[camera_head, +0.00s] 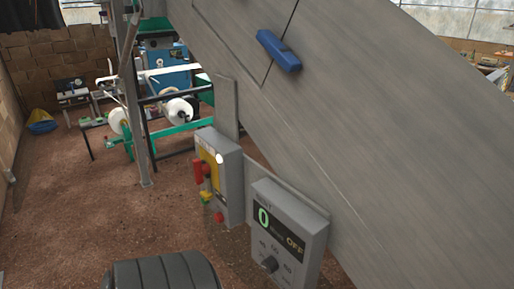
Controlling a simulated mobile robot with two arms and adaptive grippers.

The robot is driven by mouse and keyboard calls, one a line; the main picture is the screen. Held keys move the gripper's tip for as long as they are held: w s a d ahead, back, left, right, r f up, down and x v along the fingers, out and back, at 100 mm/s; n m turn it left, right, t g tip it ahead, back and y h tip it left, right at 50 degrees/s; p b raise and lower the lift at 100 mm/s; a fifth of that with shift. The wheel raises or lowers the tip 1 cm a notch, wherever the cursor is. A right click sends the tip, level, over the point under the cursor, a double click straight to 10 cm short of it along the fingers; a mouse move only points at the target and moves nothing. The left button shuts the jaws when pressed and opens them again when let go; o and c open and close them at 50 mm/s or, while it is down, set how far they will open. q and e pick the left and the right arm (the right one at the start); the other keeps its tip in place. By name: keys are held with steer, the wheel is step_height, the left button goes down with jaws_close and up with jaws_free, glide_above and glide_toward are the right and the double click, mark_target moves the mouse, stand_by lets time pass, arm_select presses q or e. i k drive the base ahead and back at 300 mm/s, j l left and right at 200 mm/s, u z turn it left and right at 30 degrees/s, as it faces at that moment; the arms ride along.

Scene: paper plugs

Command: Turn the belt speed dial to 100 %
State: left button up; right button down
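The belt speed dial (269,264) is a small dark knob low on the front of a grey control box (318,240). The box is at the lower middle right of the head view. Neither gripper is in view, and nothing touches the dial.
Left of the dial box is a second grey box (229,178) with a yellow panel, a red handle (199,171) and a red button. A large sloping grey panel (400,130) with a blue handle (279,50) rises above. Machinery with white rolls (178,110) stands behind.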

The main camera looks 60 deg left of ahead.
mark_target(270, 264)
steer(key=u, duration=1.7)
